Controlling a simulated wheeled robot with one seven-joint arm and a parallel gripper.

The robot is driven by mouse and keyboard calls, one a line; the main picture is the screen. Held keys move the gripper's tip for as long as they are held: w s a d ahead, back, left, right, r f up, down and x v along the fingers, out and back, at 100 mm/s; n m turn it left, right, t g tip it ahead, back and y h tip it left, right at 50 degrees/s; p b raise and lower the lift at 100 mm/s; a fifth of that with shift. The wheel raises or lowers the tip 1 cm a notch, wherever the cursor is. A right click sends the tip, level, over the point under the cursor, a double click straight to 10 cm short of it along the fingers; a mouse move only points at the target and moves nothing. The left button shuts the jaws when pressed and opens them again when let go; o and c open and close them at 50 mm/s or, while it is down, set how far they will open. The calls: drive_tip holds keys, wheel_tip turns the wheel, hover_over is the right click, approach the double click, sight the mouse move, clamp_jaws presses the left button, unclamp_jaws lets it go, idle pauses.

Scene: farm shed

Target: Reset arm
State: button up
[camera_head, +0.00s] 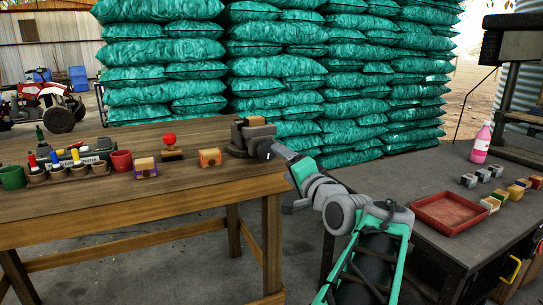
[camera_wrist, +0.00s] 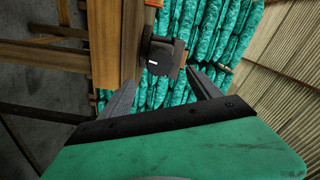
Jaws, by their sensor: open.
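My gripper (camera_wrist: 161,76) shows in the wrist view with its two dark fingers spread apart and nothing between them. Its green body fills the bottom of that view. A dark, vise-like block (camera_wrist: 163,52) at the table's edge appears ahead of the fingers, apparently not gripped. In the head view my grey and green arm rises from the lower right toward the right end of the wooden table (camera_head: 140,205). The same vise-like block (camera_head: 252,134) stands there, close to the arm's far end. The fingertips cannot be made out in the head view.
The wooden table holds small pots (camera_head: 78,170), a green mug (camera_head: 12,177), a red mug (camera_head: 121,160), toy blocks (camera_head: 146,167) and a red-knobbed piece (camera_head: 169,141). A dark bench at right holds a red tray (camera_head: 452,213), several blocks and a pink bottle (camera_head: 481,143). Teal sacks (camera_head: 280,75) stand behind.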

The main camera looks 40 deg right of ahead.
drive_tip(key=w+a+n+g+y+p, duration=0.25)
drive_tip(key=a+n+g+p, duration=0.2)
drive_tip(key=a+p, duration=0.6)
drive_tip(key=w+a+n+g+y+p, duration=0.25)
drive_tip(key=a+n+p, duration=0.25)
drive_tip(key=a+p, duration=0.55)
drive_tip(key=s+a+n+g+p, duration=0.7)
drive_tip(key=s+a+p, duration=0.2)
drive_tip(key=s+a, duration=0.4)
drive_tip(key=shift+s+r, duration=0.25)
drive_tip(key=shift+s, duration=0.95)
